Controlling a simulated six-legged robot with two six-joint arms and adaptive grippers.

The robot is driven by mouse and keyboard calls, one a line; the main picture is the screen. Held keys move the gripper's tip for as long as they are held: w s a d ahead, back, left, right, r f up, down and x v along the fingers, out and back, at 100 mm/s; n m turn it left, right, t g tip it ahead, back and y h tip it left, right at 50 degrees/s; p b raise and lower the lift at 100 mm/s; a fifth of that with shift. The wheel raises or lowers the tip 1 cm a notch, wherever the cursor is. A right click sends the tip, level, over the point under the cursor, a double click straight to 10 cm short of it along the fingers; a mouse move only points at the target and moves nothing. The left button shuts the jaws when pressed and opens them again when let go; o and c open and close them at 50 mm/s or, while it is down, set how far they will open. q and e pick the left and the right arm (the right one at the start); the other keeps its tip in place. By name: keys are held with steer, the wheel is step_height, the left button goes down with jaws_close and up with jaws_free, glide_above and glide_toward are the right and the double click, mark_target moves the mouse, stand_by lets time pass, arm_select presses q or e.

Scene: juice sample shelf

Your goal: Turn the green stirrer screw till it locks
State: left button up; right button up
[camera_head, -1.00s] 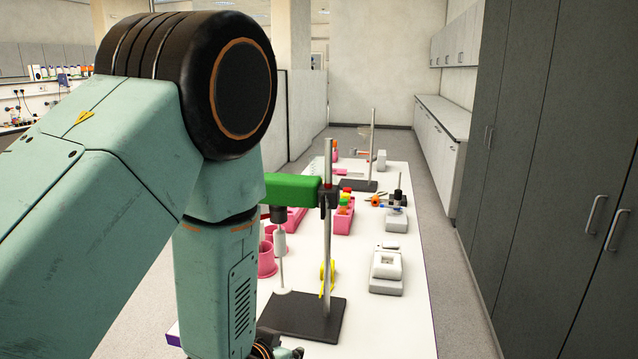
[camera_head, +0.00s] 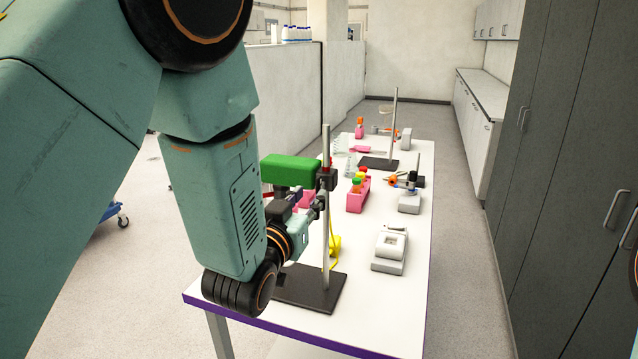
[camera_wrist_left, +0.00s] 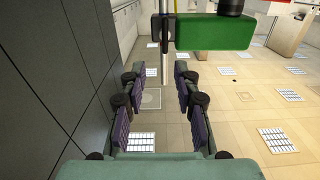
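The green stirrer (camera_head: 290,170) is mounted on an upright metal rod (camera_head: 326,240) through a black clamp (camera_head: 327,179). The rod rises from a dark base plate (camera_head: 318,291). In the left wrist view the green stirrer (camera_wrist_left: 214,32) is at the top right, beside the black clamp (camera_wrist_left: 160,30). My left gripper (camera_head: 316,205) is just below the stirrer, close to the rod. Its fingers (camera_wrist_left: 158,82) are apart, with nothing clearly gripped between them. My right gripper is out of view.
The white table (camera_head: 375,315) holds a grey and white device (camera_head: 390,248) to the right and a pink rack (camera_head: 357,194) behind. A second stand (camera_head: 380,163) is farther back. Grey cabinets (camera_head: 560,150) line the right side.

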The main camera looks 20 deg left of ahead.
mark_target(318, 182)
arm_select(q)
steer(key=w+p, duration=0.1)
steer(key=w, duration=0.6)
steer(key=shift+w, duration=0.1)
steer(key=shift+w+a+f, duration=0.1)
steer(key=shift+w+a, duration=0.05)
steer(key=shift+a, duration=0.4)
steer(key=shift+d, duration=0.45)
steer(key=c, duration=0.4)
steer(key=shift+c, duration=0.8)
steer(key=shift+a, duration=0.3)
jaws_close()
steer(key=shift+d, duration=0.1)
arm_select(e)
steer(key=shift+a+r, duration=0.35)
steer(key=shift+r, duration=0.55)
arm_select(q)
steer(key=shift+d, duration=0.1)
